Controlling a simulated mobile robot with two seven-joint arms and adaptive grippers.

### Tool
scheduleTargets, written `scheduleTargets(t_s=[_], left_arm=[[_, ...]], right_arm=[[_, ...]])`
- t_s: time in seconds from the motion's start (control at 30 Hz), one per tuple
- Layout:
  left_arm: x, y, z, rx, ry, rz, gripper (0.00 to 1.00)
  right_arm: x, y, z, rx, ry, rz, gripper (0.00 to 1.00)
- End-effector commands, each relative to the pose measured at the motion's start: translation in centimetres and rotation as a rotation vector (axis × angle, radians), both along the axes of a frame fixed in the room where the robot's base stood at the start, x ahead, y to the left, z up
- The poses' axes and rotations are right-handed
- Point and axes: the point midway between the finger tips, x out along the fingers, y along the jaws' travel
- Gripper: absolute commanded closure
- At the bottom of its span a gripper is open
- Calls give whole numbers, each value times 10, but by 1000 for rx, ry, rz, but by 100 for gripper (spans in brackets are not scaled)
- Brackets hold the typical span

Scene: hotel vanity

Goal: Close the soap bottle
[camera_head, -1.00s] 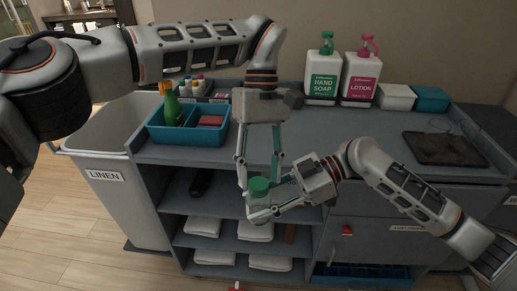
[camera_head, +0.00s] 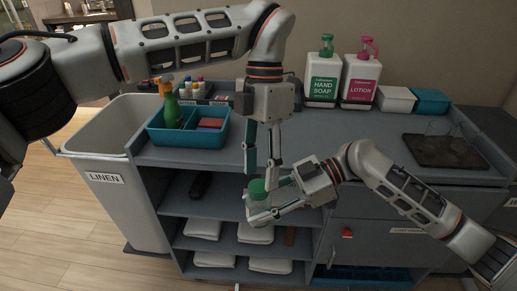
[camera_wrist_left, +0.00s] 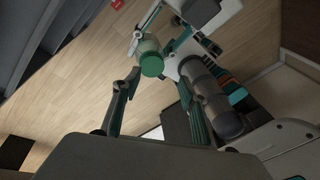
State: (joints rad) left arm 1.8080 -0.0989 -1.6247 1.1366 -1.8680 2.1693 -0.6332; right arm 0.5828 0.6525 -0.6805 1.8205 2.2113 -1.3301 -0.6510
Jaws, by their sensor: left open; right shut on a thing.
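The small soap bottle (camera_head: 259,204) has a pale, translucent body and a green cap (camera_head: 257,187) on its top. My right gripper (camera_head: 262,213) is shut on the bottle body and holds it upright in front of the cart's shelves. My left gripper (camera_head: 262,171) is open and points down just above the cap. In the left wrist view, the cap (camera_wrist_left: 152,65) shows beyond and between my open left fingers (camera_wrist_left: 152,88), apart from them. The bottle body (camera_wrist_left: 148,46) is partly hidden by the cap and the right fingers. I cannot tell how tightly the cap sits.
A teal caddy (camera_head: 154,137) with a spray bottle stands at the counter's left. Hand soap (camera_head: 323,88) and lotion (camera_head: 358,87) pump bottles stand at the back. A dark tray (camera_head: 445,152) lies at right. A linen bin (camera_head: 107,205) stands left. Shelves behind the bottle hold folded towels (camera_head: 202,229).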

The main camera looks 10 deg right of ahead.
Motion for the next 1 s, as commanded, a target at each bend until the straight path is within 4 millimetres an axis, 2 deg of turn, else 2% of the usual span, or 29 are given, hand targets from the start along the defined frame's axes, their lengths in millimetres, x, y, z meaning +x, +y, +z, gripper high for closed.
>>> scheduleTargets(t_s=[0.4,1.0], left_arm=[[-1,2,9,149,-107,704,57],[1,4,27,259,-210,1751,57]], right_arm=[[0,0,0,0,0,0,100],[0,0,0,0,0,0,100]])
